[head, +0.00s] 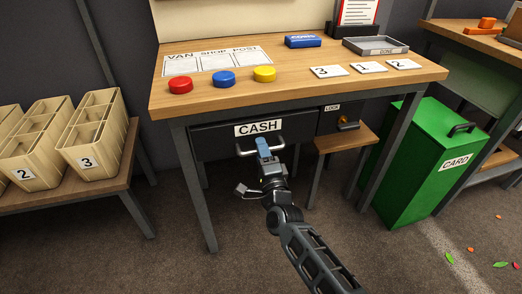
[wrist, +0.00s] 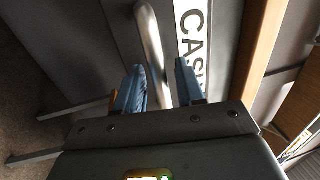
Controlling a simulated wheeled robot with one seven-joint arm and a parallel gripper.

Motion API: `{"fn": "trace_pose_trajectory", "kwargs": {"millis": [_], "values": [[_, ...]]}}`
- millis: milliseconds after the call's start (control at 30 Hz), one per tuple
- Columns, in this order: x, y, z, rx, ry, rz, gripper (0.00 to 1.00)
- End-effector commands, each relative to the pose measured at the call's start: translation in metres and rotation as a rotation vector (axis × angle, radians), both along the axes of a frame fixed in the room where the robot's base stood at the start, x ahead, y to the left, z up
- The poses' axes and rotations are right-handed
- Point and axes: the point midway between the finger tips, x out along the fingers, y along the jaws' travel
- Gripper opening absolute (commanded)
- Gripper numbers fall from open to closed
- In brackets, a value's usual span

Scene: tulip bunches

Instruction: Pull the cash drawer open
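The cash drawer (head: 215,141) is a dark front under the wooden tabletop, with a white CASH label (head: 258,127). It looks shut, its front under the table edge. Its grey bar handle (head: 240,151) sticks out below the label. My gripper (head: 263,147) is at the middle of the handle, coming from the front and below. In the wrist view the handle bar (wrist: 147,30) runs between the two blue fingers of my gripper (wrist: 160,72). The fingers stand apart with gaps beside the bar, so the gripper is open around it. The CASH label (wrist: 193,40) shows beyond the right finger.
A lock box (head: 338,116) with an orange-tipped knob is right of the drawer. Below it is a small wooden shelf (head: 345,138). A green CARD bin (head: 425,150) stands at right. Red, blue and yellow discs (head: 224,79) lie on the table (head: 290,87). Crates (head: 95,145) stand left.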

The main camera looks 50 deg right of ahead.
Motion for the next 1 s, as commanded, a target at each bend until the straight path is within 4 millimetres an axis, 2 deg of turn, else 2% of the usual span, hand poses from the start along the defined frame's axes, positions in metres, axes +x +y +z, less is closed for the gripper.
{"fn": "trace_pose_trajectory", "kwargs": {"millis": [300, 700, 1000], "values": [[0.0021, -0.0013, 0.0003, 0.001, 0.001, 0.000, 0.37], [0.0020, -0.0012, 0.0001, 0.001, 0.001, 0.000, 0.00], [0.0018, -0.0011, -0.0001, 0.001, 0.001, 0.000, 0.00]]}}
